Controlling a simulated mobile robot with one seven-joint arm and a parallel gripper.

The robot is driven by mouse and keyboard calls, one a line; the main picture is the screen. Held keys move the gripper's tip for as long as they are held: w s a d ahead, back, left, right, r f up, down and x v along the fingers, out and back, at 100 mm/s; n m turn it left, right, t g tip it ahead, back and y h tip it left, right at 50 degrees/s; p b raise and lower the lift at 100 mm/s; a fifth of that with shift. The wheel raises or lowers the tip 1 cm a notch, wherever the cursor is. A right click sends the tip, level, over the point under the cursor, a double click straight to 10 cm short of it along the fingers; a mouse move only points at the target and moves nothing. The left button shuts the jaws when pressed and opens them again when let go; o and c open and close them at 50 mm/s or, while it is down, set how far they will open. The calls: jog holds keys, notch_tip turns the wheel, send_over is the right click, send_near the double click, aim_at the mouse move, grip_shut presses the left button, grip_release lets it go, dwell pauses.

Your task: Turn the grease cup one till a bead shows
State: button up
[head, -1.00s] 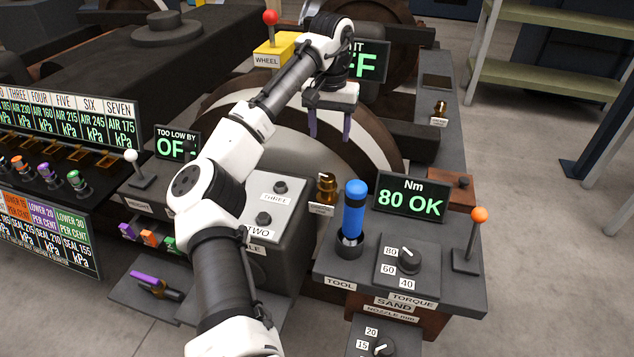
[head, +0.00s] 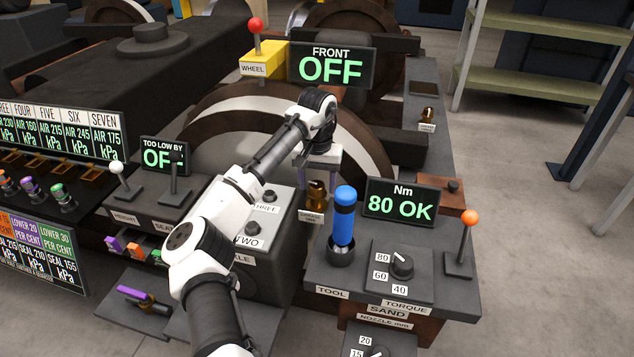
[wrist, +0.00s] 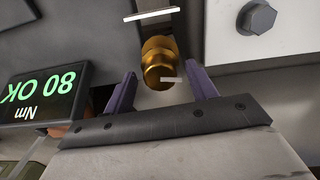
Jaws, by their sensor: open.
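The near brass grease cup (head: 316,192) stands behind the torque panel, beside the grey box with bolts. A small label in front of it is too blurred to read surely. In the wrist view, the brass cup (wrist: 158,56) lies between my two purple fingers, with a gap on each side. A short pale bar shows at its end; I cannot make out a bead. My gripper (head: 317,181) is open above and around the cup's top, and it also shows in the wrist view (wrist: 162,74). A second brass cup (head: 428,115) stands farther back at the right.
The blue-handled tool (head: 343,218) stands upright close to the right of the near cup. The display (head: 400,202) reads 80 OK. The grey bolt box (head: 268,235) is close on the left. An orange-knobbed lever (head: 470,218) stands at the right.

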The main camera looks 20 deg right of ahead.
jog(key=shift+f, duration=0.2)
jog(key=c, duration=1)
jog(key=m+p, duration=0.1)
jog(key=p, duration=0.1)
jog(key=shift+r+m+p, duration=0.25)
jog(key=shift+m+p, duration=0.15)
jog(key=shift+f+m+p, duration=0.2)
jog(key=shift+m+p, duration=0.65)
jog(key=shift+m, duration=0.55)
jog(key=o, duration=1)
